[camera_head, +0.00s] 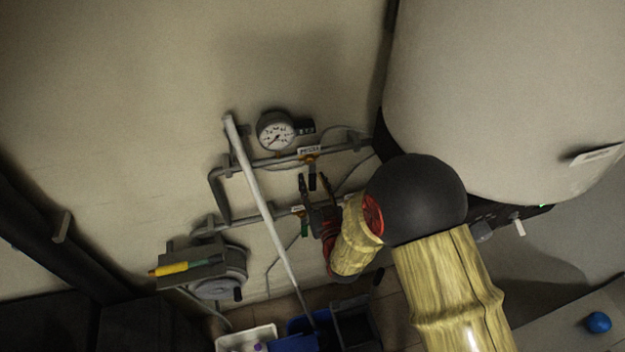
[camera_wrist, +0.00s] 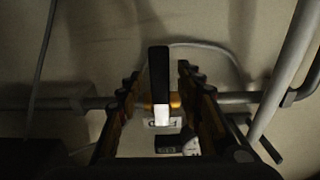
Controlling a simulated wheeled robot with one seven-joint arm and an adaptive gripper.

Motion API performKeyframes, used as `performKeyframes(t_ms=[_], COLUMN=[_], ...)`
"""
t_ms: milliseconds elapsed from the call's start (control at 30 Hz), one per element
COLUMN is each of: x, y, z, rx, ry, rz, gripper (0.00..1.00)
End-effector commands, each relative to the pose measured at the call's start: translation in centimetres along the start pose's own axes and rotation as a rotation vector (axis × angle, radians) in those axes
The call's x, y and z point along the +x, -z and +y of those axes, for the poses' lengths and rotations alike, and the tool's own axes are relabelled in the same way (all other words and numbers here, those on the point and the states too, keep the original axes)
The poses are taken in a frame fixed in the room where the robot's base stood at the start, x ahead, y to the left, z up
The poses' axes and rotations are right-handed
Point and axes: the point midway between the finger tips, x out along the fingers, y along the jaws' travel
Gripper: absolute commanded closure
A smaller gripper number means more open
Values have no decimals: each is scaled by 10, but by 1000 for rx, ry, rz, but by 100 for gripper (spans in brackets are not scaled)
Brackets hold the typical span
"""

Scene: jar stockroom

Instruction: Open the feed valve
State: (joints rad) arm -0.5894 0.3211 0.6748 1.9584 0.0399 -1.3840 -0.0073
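A valve with a brass body (camera_head: 309,155) sits on the upper wall pipe, beside a white label too small to read surely. Its black lever (camera_head: 312,181) points down, across the pipe. In the wrist view the black lever (camera_wrist: 159,75) with a pale end stands between my fingers, over the brass body (camera_wrist: 175,100). My gripper (camera_head: 317,184) is open, one finger on each side of the lever. It also shows in the wrist view (camera_wrist: 157,72), with a gap visible on both sides. A second valve with a green lever (camera_head: 305,228) is on the lower pipe, partly hidden by my gripper.
A round gauge (camera_head: 275,130) is above the upper pipe. A pale slanted pole (camera_head: 262,205) stands left of my gripper. A large pale tank (camera_head: 500,90) fills the upper right. A wall hose reel (camera_head: 220,275) and floor bins (camera_head: 248,338) are below.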

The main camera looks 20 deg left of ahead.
Motion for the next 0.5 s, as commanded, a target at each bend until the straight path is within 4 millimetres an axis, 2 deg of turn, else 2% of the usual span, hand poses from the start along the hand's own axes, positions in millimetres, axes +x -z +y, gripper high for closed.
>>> performKeyframes(t_ms=[100,400,500], x=[8,10,10], y=[0,0,0], z=[0,0,0], rx=[0,0,0], ry=[0,0,0], rz=[0,-1,-1], gripper=[64,64,69])
